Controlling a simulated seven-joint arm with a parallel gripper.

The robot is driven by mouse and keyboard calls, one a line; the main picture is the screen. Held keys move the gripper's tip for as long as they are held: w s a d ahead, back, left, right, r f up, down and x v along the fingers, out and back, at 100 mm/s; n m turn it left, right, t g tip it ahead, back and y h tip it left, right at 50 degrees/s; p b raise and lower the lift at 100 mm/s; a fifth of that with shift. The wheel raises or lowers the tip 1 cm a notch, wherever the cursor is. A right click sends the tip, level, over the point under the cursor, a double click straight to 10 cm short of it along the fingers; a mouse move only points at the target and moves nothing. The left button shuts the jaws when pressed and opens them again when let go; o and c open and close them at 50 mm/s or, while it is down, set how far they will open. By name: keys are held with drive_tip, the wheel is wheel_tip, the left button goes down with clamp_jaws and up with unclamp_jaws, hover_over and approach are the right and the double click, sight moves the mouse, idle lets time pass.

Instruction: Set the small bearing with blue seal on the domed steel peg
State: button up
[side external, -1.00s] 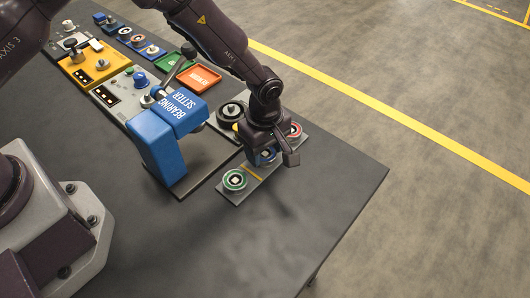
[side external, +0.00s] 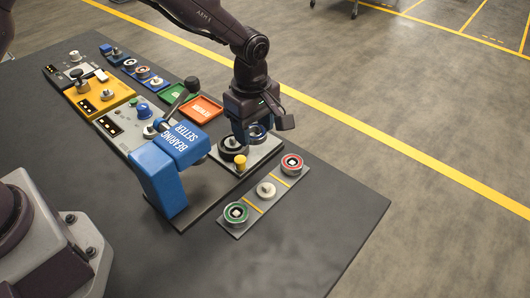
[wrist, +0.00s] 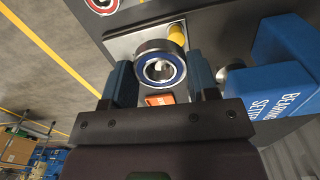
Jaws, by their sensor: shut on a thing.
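My gripper (side external: 255,136) is shut on a bearing with a blue seal (wrist: 164,70), held between two blue fingers. In the side view this bearing (side external: 258,132) is partly hidden by a finger and appears over the grey plate with the yellow knob. A bare steel stud (side external: 266,190) stands in the middle of the bearing strip. A short steel peg (side external: 81,86) stands on the orange block, and another steel post (side external: 76,56) stands on the grey block behind it. These tops are too small to tell which is domed.
The strip also holds a green-ringed bearing (side external: 236,212) and a red-ringed bearing (side external: 291,162). The blue bearing setter (side external: 178,150) stands tall left of my gripper. Green (side external: 178,94) and orange (side external: 203,108) trays lie behind it. The table's front right is clear.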

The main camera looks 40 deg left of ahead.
wheel_tip(320, 180, up, 2)
hover_over(232, 138)
drive_tip(key=shift+m, duration=0.6)
drive_tip(key=shift+f, duration=3.8)
drive_tip(key=shift+f, duration=0.9)
drive_tip(key=o, duration=1.4)
drive_tip(key=shift+r, duration=4)
